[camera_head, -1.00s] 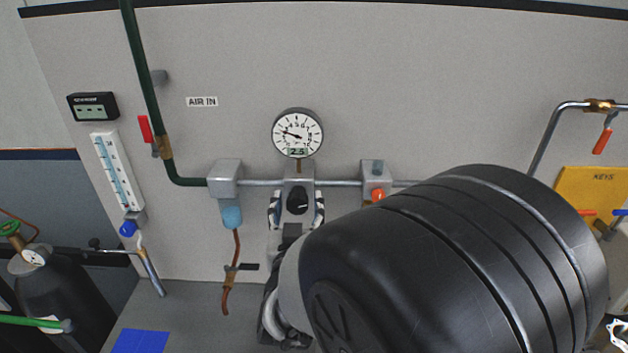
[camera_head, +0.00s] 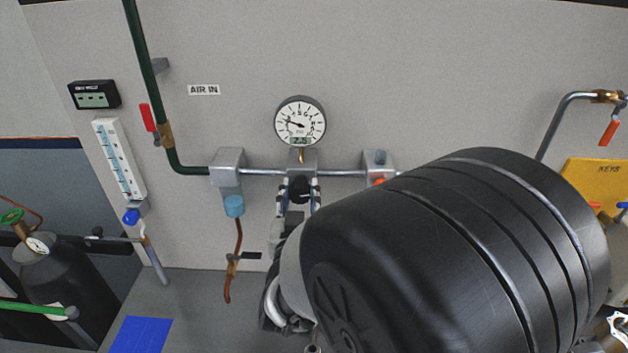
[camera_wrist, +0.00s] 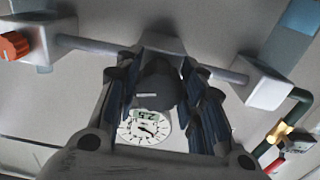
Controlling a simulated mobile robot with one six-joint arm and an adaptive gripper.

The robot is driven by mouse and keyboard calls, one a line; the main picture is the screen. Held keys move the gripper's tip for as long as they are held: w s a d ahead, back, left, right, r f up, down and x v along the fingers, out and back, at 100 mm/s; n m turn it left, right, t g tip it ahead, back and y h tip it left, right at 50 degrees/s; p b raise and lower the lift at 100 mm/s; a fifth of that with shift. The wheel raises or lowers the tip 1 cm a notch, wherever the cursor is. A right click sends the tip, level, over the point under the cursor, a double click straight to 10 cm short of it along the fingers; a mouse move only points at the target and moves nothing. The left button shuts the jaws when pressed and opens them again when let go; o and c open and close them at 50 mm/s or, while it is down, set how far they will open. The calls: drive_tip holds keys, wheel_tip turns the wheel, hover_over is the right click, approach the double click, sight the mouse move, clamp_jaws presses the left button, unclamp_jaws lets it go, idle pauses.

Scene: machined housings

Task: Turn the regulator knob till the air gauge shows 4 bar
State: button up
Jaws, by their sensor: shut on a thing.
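The air gauge (camera_head: 300,121) is a round white dial on the wall pipe, and its small display reads about 2.5. It also shows upside down in the wrist view (camera_wrist: 144,128). The black regulator knob (camera_head: 299,188) sits below the gauge on a grey regulator body. In the wrist view the dark knob (camera_wrist: 157,85) carries a pale mark and lies between my two finger pads. My gripper (camera_head: 299,195) is shut on the knob, one finger on each side. My dark arm hides the area below and right of the regulator.
A filter unit with a blue bowl (camera_head: 233,206) hangs left of the regulator. An orange knob (camera_head: 379,181) on a grey block is close to its right, partly behind my arm. A red valve handle (camera_head: 147,117) is on the green pipe. The wall above the gauge is clear.

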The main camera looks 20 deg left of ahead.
drive_tip(key=shift+c, duration=0.6)
drive_tip(key=shift+m+b, duration=0.4)
drive_tip(key=shift+b, duration=0.25)
drive_tip(key=shift+f+m+b, duration=0.1)
drive_tip(key=shift+m+b, duration=0.2)
drive_tip(key=shift+b, duration=0.2)
drive_tip(key=m+b, duration=0.3)
drive_tip(key=b, duration=0.2)
drive_tip(key=shift+a+m+b, duration=0.15)
drive_tip(key=shift+m+b, duration=0.2)
drive_tip(key=shift+m, duration=0.05)
drive_tip(key=m+b, duration=0.1)
drive_tip(key=b, duration=0.1)
drive_tip(key=m+b, duration=0.2)
drive_tip(key=shift+r+m, duration=0.2)
drive_tip(key=shift+m, duration=0.1)
drive_tip(key=o, duration=1.1)
